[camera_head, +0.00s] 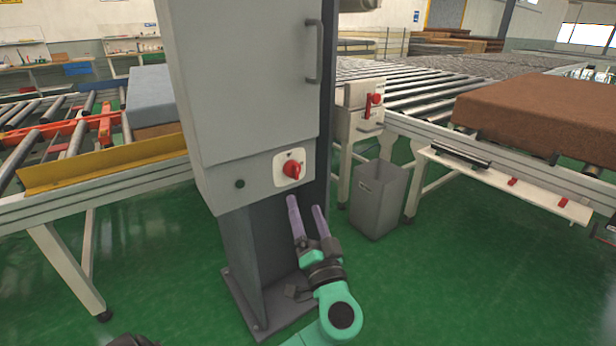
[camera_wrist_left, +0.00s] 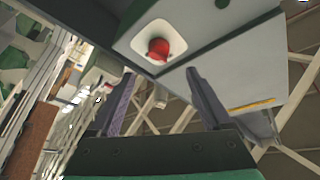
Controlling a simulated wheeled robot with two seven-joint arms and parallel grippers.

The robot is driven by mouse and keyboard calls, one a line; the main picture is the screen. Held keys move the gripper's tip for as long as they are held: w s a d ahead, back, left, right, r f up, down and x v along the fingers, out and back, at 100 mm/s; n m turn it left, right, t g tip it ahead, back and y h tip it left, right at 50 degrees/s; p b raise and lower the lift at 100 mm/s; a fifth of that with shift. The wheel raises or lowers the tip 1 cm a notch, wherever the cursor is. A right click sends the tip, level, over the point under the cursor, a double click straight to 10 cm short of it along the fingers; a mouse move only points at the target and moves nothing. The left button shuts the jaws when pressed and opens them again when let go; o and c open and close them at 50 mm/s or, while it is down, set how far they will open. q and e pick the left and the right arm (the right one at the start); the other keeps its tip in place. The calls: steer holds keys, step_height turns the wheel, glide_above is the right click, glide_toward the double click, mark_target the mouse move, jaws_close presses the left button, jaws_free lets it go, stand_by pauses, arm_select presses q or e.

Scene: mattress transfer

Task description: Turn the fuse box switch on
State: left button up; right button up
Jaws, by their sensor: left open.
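The fuse box (camera_head: 248,90) is a tall grey cabinet on a dark grey post. Its red rotary switch (camera_head: 291,169) sits on a pale plate low on the front face. The red switch knob also shows in the left wrist view (camera_wrist_left: 158,49), above and ahead of the fingers. My left gripper (camera_head: 306,207) is open and empty, just below the switch and apart from it. In the left wrist view its two fingers (camera_wrist_left: 158,95) are spread with a wide gap. My right gripper is not seen clearly in any view.
A grey bin (camera_head: 378,200) stands right of the post. A control box with a red button (camera_head: 361,103) is behind it. Roller conveyors (camera_head: 440,85) run behind, with a brown mattress (camera_head: 545,115) at right and a blue-grey one (camera_head: 150,95) at left. Green floor (camera_head: 450,290) is clear in front.

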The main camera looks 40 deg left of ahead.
mark_target(295, 172)
arm_select(q)
steer(key=p+x, duration=0.2)
steer(key=x, duration=0.7)
steer(key=shift+w+a+r, duration=0.1)
steer(key=shift+w+a, duration=0.1)
steer(key=shift+w, duration=0.1)
steer(key=shift+w+a, duration=0.15)
steer(key=shift+a, duration=0.05)
jaws_close()
steer(key=shift+m, duration=0.3)
steer(key=shift+r+m+t+h+p, duration=0.15)
steer(key=shift+m+h+p, duration=0.25)
steer(key=shift+m+p, duration=0.2)
steer(key=shift+r+m+t+h+p, duration=0.15)
steer(key=shift+m+h+p, duration=0.25)
steer(key=shift+m+p, duration=0.2)
steer(key=m+g+h+p, duration=0.1)
steer(key=m+p, duration=0.3)
steer(key=p, duration=0.3)
steer(key=r+m+g+h+p, duration=0.1)
steer(key=m+p, duration=0.3)
steer(key=p, duration=0.3)
steer(key=m+g+h+p, duration=0.2)
steer(key=m+p, duration=0.2)
steer(key=p, duration=0.3)
steer(key=shift+r, duration=0.2)
steer(key=shift+d+f+m+g+p, duration=0.1)
steer(key=shift+f+m+g+p, duration=0.15)
steer(key=shift+m+g+p, duration=0.45)
steer(key=shift+p, duration=0.3)
